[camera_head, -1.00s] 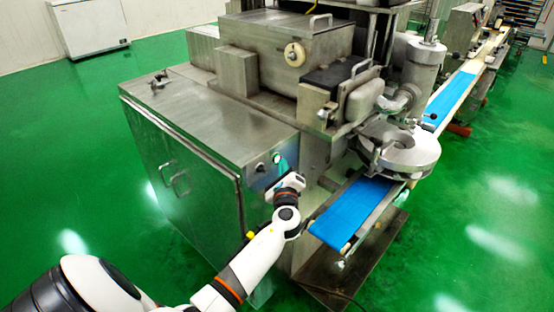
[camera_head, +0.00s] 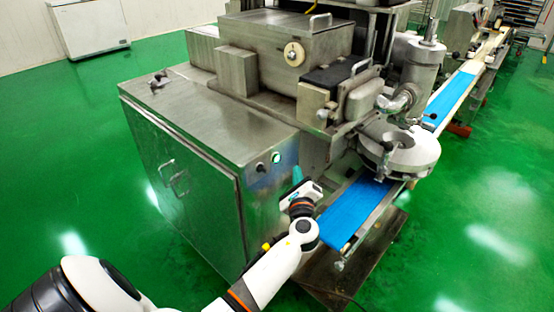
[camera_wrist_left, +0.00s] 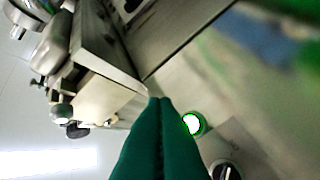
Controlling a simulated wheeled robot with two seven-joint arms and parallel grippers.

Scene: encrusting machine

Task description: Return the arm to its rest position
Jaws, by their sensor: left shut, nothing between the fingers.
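My left arm comes in from the lower left of the head view. Its white wrist and left gripper (camera_head: 304,191) are in front of the machine cabinet's right end, just left of the blue belt. The head view shows this button (camera_head: 276,157) on the cabinet, up and left of my gripper.
The steel cabinet (camera_head: 200,120) stands close by my left arm. A black knob (camera_head: 261,167) sits beside the button. The blue conveyor belt (camera_head: 352,212) runs close to the right of my wrist. Open green floor (camera_head: 75,170) lies to the left, and a white chest freezer (camera_head: 90,28) stands far back.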

